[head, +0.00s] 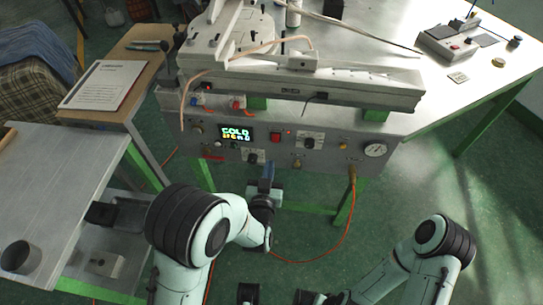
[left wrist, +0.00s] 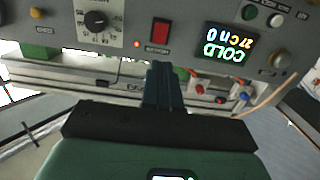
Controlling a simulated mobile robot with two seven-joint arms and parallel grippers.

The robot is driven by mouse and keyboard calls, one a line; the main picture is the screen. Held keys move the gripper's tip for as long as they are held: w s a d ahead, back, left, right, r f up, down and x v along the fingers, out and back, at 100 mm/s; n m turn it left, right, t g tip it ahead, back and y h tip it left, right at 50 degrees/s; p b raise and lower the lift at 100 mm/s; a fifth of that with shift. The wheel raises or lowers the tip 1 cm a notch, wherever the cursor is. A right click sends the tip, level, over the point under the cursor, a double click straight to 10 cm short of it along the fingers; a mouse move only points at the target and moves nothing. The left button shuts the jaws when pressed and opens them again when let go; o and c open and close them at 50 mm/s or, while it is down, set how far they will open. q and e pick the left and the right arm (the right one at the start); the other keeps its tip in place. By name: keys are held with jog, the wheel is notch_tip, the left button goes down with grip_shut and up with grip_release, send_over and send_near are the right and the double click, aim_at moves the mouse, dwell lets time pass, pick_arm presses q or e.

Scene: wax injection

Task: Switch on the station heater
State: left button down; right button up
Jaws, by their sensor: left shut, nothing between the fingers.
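The station's grey front panel (head: 226,155) carries a lit display (head: 237,133) reading COLD with a second line under it. A red rocker switch (head: 275,135) sits just right of the display, and it also shows in the left wrist view (left wrist: 160,32), where the panel is upside down. A small red light (left wrist: 137,44) glows beside the switch. My left gripper (head: 267,172) is shut and empty, in front of and below the panel. In the left wrist view its fingertips (left wrist: 163,68) point toward the switch, seemingly apart from it.
A black dial (left wrist: 96,20) is next to the switch. A gauge (head: 375,149) and an orange hose (head: 352,190) are at the panel's right. Green floor is open at the right.

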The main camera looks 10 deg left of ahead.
pick_arm(q)
jog(key=shift+s+r, duration=0.15)
jog(key=shift+s, duration=1.75)
jog(key=s+a+f+n+g, duration=0.1)
jog(key=s+a+f+g, duration=0.3)
jog(key=f, duration=0.5)
jog(key=s+a+f+n+g+h, duration=0.1)
jog(key=s+f+g, duration=0.3)
jog(key=s+f, duration=0.45)
jog(key=s+a+f+g, duration=0.3)
jog(key=s+f+g, duration=0.15)
jog(key=f, duration=0.55)
jog(key=s+d+f+n+g+h, duration=0.15)
jog(key=s+f+g, duration=0.3)
jog(key=s, duration=0.65)
notch_tip(320, 180, up, 12)
jog(key=g+p, duration=0.1)
jog(key=p, duration=1.1)
jog(key=shift+w+f+n+h, duration=0.2)
jog(key=shift+n+h, duration=0.15)
jog(key=shift+h, duration=0.1)
